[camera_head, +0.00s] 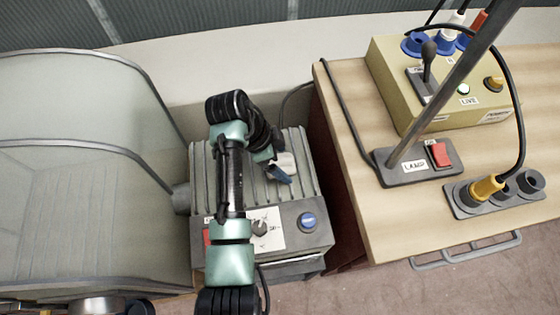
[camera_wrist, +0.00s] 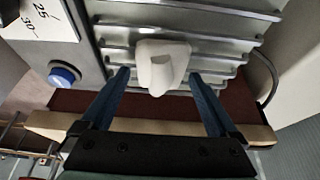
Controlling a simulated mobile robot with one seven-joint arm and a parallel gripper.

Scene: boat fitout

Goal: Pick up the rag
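The rag appears to be the off-white lump (camera_head: 285,160) on the ribbed top of the grey heater-like box (camera_head: 202,163). It also shows in the wrist view (camera_wrist: 162,64), upper middle, with a raised fold towards the camera. My gripper (camera_wrist: 158,73) is open, its two blue fingers apart with the rag's near end between or just beyond their tips. No contact with the rag shows. In the head view my gripper (camera_head: 279,175) is at the rag, and my arm hides part of the box.
The box has a dial (camera_head: 260,228) and a blue button (camera_head: 308,221) on its front. A wooden counter (camera_head: 360,110) with a lamp base (camera_head: 419,165) and switch panel (camera_head: 445,105) stands right. A padded seat (camera_head: 75,215) is left. A cable (camera_head: 291,98) runs behind the box.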

